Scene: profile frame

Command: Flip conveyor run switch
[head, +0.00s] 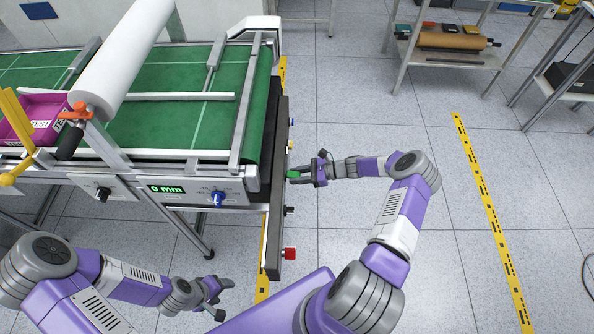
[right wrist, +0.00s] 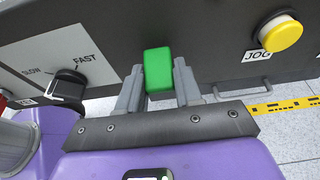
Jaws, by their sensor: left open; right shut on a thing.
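The green run switch (right wrist: 158,70) sticks out from the dark control panel (right wrist: 205,40) on the conveyor's end. It also shows in the head view (head: 293,175), partly covered by my fingers. My right gripper (right wrist: 158,88) is shut on the green switch, with a finger on each side of it. In the head view my right gripper (head: 306,173) reaches the panel from the right. The switch's label is not visible. My left gripper (head: 226,299) is open and empty, low in front of the conveyor and apart from it.
A yellow JOG button (right wrist: 280,36) and a black SLOW–FAST knob (right wrist: 68,84) flank the switch. A red button (head: 290,253) sits at the panel's near end. The conveyor's green belt (head: 175,120) lies left. A white roll (head: 120,60) and magenta bin (head: 35,118) stand there.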

